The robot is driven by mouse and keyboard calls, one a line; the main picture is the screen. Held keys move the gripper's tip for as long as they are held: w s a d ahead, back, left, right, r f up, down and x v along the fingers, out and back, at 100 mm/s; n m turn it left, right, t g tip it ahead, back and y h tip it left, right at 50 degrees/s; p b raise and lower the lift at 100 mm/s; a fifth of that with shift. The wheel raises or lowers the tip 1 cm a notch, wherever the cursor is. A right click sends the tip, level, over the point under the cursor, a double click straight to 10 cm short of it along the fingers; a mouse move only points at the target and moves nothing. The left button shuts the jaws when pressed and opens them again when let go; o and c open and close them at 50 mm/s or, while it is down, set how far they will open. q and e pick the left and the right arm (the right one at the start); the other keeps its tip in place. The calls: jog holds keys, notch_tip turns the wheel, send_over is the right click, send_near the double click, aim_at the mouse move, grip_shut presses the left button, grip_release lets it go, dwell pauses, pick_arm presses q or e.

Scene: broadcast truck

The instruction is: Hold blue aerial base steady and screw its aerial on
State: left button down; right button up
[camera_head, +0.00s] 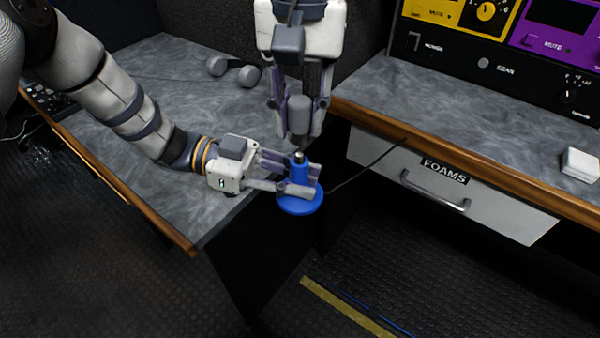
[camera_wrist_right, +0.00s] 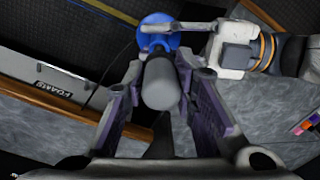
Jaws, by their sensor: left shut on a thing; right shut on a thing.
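A thin dark cable (camera_head: 365,168) runs from near the base to the right desk edge. A drawer marked FOAMS (camera_head: 450,185) is at the right. Grey dumbbell-shaped thing (camera_head: 235,71) lies on the left desk (camera_head: 180,75). A white box (camera_head: 580,164) sits on the right desk.

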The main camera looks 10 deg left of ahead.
aim_at(298, 155)
jog(key=shift+f, duration=0.4)
dwell(0.5)
jog(key=shift+f, duration=0.9)
jog(key=shift+f, duration=0.55)
jog(key=m, duration=0.5)
jog(key=shift+m, duration=0.3)
jog(key=m, duration=0.4)
jog(key=shift+a, duration=0.2)
